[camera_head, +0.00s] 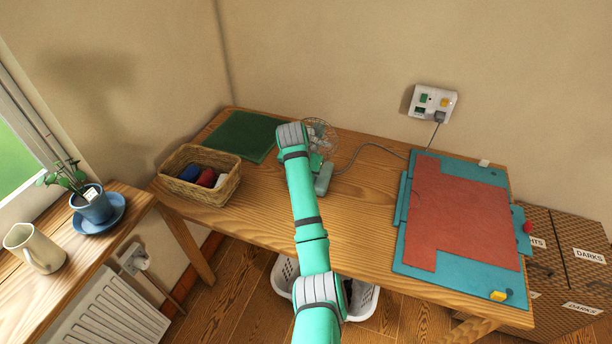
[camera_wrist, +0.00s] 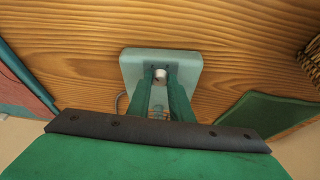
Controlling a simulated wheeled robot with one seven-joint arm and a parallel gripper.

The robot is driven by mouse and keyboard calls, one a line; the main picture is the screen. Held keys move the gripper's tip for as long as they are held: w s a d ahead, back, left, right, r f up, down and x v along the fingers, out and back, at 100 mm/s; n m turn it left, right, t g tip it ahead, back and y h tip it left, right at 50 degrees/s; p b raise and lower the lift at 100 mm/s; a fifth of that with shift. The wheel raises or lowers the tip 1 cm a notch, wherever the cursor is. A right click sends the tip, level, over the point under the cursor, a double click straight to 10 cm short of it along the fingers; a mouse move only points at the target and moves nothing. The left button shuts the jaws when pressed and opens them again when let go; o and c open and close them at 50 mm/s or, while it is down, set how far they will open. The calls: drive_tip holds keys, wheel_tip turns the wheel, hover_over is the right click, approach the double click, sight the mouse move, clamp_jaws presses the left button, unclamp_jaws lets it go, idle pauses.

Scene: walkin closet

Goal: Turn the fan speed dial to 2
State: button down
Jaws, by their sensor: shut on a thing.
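The small desk fan (camera_head: 322,132) stands on the wooden table, partly hidden behind my arm in the head view. Its pale green base (camera_head: 323,180) shows beside my arm. In the wrist view the fan base (camera_wrist: 135,64) is a rounded pale block on the wood, with a small light-coloured dial (camera_wrist: 160,73) on it. My gripper (camera_wrist: 161,80) points down at the base, and its two green fingers are shut on the dial, one on each side. The speed marks and the dial's setting cannot be read.
A wicker basket (camera_head: 172,185) of coloured yarn and a green mat (camera_head: 228,136) lie left of the fan. A teal board (camera_head: 408,262) with a red sheet lies to the right. A grey cord (camera_head: 370,146) runs to the wall socket (camera_head: 416,101).

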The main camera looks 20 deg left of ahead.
drive_tip(key=shift+a, duration=0.15)
drive_tip(key=c, duration=1.6)
unclamp_jaws()
drive_tip(key=shift+w, duration=0.1)
drive_tip(key=shift+a+r, duration=0.1)
drive_tip(key=shift+r, duration=0.4)
drive_tip(key=shift+v, duration=5.05)
drive_tip(key=shift+f, duration=0.15)
